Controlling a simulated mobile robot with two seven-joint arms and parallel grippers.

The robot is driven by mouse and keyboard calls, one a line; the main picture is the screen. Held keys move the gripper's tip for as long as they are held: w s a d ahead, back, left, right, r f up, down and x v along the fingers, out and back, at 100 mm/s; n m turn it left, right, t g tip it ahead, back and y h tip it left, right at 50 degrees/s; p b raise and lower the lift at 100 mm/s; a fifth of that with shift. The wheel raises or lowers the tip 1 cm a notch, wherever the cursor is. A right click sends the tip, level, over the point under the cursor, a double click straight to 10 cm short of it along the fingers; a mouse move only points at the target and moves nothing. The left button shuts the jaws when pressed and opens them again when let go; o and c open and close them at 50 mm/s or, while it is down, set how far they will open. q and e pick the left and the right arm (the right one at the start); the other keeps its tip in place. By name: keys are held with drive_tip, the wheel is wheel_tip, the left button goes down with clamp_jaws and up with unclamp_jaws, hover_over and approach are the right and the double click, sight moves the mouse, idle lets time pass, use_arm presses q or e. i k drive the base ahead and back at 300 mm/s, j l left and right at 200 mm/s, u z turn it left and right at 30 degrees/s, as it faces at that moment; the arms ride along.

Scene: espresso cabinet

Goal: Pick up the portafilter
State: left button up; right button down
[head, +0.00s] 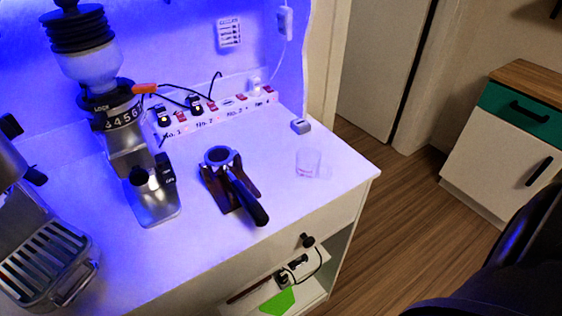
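The portafilter (237,179) rests on a small dark brown stand (217,191) on the white cabinet top. Its round metal basket is at the back, and its black handle points toward the front right, close to the counter's front edge. Neither of my grippers shows in the head view, so nothing is seen touching the portafilter.
A grinder (128,134) stands left of the portafilter and an espresso machine (45,253) at the far left. A small clear glass (308,163) and a small grey block (300,126) are to the right. A power strip (225,109) runs along the back.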

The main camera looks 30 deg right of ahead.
sight(252, 207)
drive_tip(key=l+z, duration=0.2)
drive_tip(key=z, duration=0.25)
drive_tip(key=u, duration=1.4)
drive_tip(key=z, duration=1.45)
drive_tip(key=k, duration=0.05)
